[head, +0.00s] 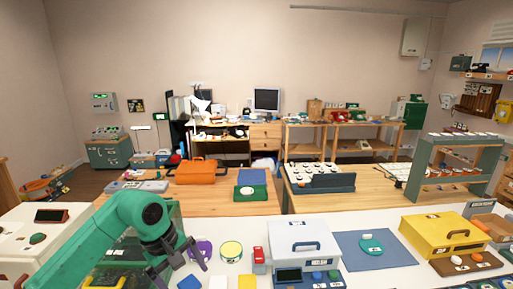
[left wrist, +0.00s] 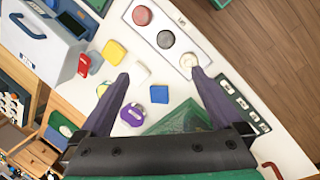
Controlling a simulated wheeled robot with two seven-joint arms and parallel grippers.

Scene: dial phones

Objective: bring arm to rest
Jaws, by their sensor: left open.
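My left arm, green with dark joints, comes in from the left in the head view and reaches over the white table (head: 344,277). My left gripper (head: 182,268) points down over the table, its dark purple fingers apart. In the left wrist view the gripper (left wrist: 160,74) is open, with nothing held between the fingers. Below it lie a blue block (left wrist: 159,94), a white block (left wrist: 138,73), a yellow block (left wrist: 114,52) and a purple round piece (left wrist: 132,114). My right arm and gripper are not seen.
A white case (head: 303,240), a blue mat (head: 400,252) and a yellow case (head: 443,233) stand to the right. A tin (head: 231,250) and a red item (head: 258,255) are near the arm. A strip with red (left wrist: 142,15), grey and white round pieces lies by the table edge.

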